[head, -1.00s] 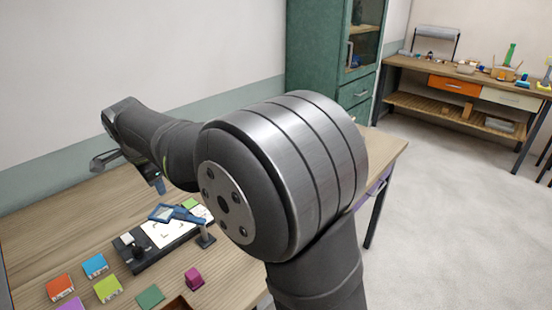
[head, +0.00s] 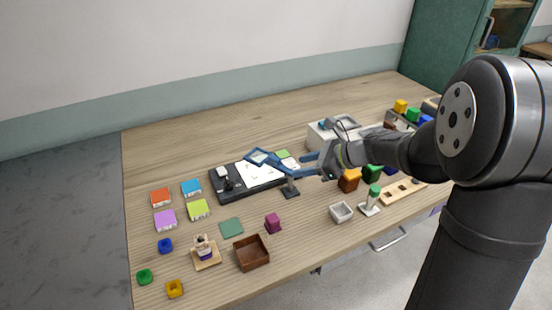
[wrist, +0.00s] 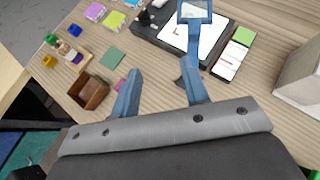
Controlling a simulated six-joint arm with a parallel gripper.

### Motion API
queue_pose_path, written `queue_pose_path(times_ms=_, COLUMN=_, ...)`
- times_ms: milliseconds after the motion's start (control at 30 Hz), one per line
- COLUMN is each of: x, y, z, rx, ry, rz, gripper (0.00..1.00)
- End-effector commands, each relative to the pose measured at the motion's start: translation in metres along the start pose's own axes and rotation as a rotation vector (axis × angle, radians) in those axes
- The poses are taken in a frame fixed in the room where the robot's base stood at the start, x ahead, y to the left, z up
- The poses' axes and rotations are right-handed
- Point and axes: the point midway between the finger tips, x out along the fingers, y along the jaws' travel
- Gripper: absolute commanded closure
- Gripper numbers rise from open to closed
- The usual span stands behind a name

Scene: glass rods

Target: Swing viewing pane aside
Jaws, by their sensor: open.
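The viewing pane (head: 261,155) is a clear plate in a blue frame. It hangs over the white sheet on a black board (head: 226,186), on a blue arm that joins a grey post (head: 291,190). In the wrist view the pane (wrist: 194,11) is at the top, with its blue arm (wrist: 195,43) running down toward my right finger. My gripper (head: 308,164) is beside the post end of the pane's arm. Its blue fingers (wrist: 158,82) are apart with nothing clearly between them. I cannot tell whether a finger touches the pane's arm.
Colored tiles (head: 178,205) and a brown open box (head: 251,253) lie left and in front. A magenta block (head: 273,223) is in front of the post. A white box (head: 322,135), an orange block (head: 349,180) and a small grey tray (head: 341,212) are right. The back table is clear.

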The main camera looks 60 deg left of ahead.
Motion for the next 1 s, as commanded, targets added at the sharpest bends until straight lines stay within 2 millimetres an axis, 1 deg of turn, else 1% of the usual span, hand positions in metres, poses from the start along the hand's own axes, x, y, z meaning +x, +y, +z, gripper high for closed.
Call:
queue_pose_path(times_ms=33, x=-0.009, y=-0.005, z=-0.007, rx=0.048, ry=-0.043, rz=-0.044, gripper=0.58)
queue_pose_path(times_ms=200, x=-0.032, y=-0.02, z=-0.02, rx=0.146, ry=-0.149, rz=-0.163, gripper=0.58)
queue_pose_path(times_ms=333, x=-0.037, y=-0.025, z=-0.023, rx=0.172, ry=-0.179, rz=-0.201, gripper=0.58)
queue_pose_path(times_ms=433, x=-0.032, y=-0.026, z=-0.023, rx=0.175, ry=-0.182, rz=-0.205, gripper=0.58)
queue_pose_path(times_ms=567, x=-0.013, y=-0.029, z=-0.019, rx=0.175, ry=-0.182, rz=-0.2, gripper=0.58)
queue_pose_path(times_ms=1000, x=0.08, y=-0.05, z=-0.004, rx=0.173, ry=-0.181, rz=-0.2, gripper=0.58)
